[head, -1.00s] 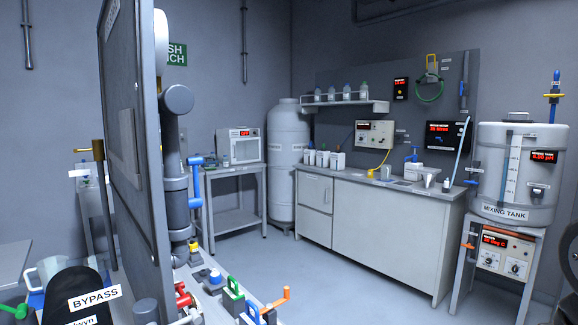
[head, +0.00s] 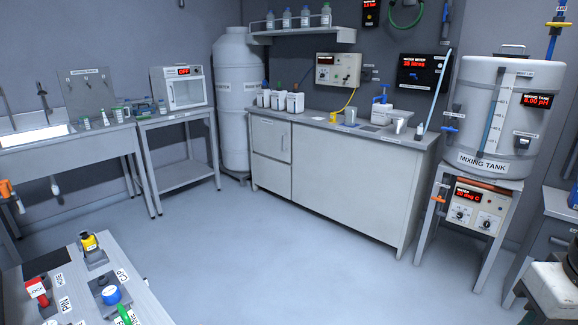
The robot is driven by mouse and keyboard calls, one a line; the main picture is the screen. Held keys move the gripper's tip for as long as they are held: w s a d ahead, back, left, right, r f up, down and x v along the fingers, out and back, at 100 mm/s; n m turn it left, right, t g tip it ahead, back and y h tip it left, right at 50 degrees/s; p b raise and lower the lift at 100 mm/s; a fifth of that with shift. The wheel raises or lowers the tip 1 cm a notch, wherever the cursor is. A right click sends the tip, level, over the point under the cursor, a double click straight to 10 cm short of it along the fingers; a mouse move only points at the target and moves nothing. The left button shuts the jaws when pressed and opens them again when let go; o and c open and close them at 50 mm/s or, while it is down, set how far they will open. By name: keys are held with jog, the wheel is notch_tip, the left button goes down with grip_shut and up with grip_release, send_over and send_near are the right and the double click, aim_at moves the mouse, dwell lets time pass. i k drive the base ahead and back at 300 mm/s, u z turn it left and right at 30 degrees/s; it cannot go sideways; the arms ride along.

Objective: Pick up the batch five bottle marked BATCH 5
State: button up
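No label reading BATCH 5 can be made out in the head view, so I cannot tell which bottle it is. A row of several small bottles (head: 287,18) with coloured caps stands on the wall shelf (head: 303,36) at the top centre. Several small bottles and vials (head: 124,113) stand on the left bench by a dark board. Their labels are too small to read. My gripper is not in view.
The mixing tank (head: 497,116) stands on a frame at right. An oven (head: 182,89) sits on a side table. Open floor (head: 250,255) lies between.

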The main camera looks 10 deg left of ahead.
aim_at(161, 107)
jog(key=z, duration=0.1)
jog(key=i, duration=2.3)
jog(key=u, duration=0.3)
jog(key=i, duration=2.4)
jog(key=u, duration=1.15)
jog(key=i, duration=1.9)
jog(key=u, duration=0.95)
jog(key=i, duration=0.4)
jog(key=k, duration=0.6)
jog(key=u, duration=0.75)
jog(key=i, duration=1.4)
